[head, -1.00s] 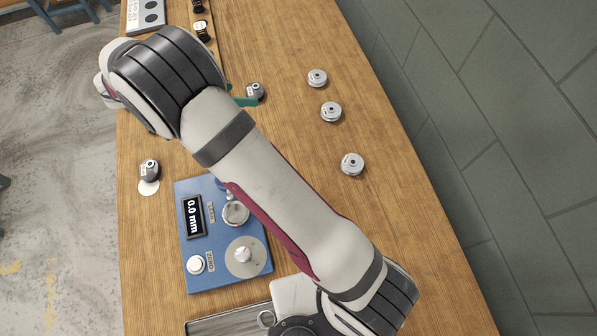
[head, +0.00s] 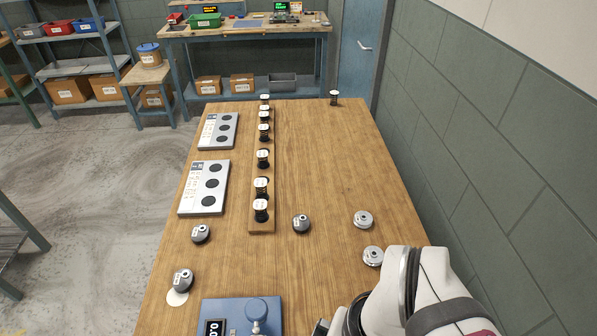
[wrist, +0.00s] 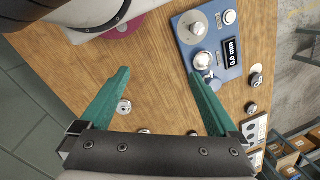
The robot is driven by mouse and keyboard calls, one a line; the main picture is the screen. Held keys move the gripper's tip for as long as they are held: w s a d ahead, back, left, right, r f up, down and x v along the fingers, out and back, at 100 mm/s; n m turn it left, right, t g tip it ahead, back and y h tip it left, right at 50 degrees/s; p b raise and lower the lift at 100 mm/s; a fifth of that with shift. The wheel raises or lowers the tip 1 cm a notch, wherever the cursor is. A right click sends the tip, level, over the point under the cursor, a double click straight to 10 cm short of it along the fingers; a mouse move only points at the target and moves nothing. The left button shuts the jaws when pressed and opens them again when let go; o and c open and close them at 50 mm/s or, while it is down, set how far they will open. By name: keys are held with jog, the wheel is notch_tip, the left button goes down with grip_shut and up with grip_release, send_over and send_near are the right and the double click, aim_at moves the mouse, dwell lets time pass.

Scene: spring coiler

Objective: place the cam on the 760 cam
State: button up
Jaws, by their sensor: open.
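Three dark grey cams with white labels stand on the table in the head view: one at the left (head: 201,233), one by a white disc (head: 183,279), and one right of the wooden rack (head: 302,224). Their label numbers are too small to read, so I cannot tell which is the 760 cam. Two silver flanged discs (head: 363,219) (head: 373,256) sit at the right. A silver disc (wrist: 124,107) shows beside the left-hand finger. The fingers are hidden in the head view.
The blue coiler (head: 240,312) stands at the near edge; its display (wrist: 232,53) reads 0.0 mm. A wooden rack (head: 262,226) holds several dark spools. Two white plates (head: 188,205) (head: 205,142) with black circles lie left. A lone spool (head: 334,97) stands far back.

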jog(key=w+d+n+t+h, duration=0.1)
jog(key=w+n, duration=0.1)
jog(key=w, duration=1)
jog(key=n+t, duration=0.3)
jog(key=t, duration=0.1)
send_near(301, 220)
jog(key=shift+h, duration=0.4)
jog(key=x, duration=0.8)
jog(key=shift+w+a+f, duration=0.15)
jog(key=shift+a+f, duration=0.2)
jog(key=shift+a, duration=0.05)
jog(key=shift+c, duration=0.3)
jog(key=shift+r, duration=0.1)
grip_shut()
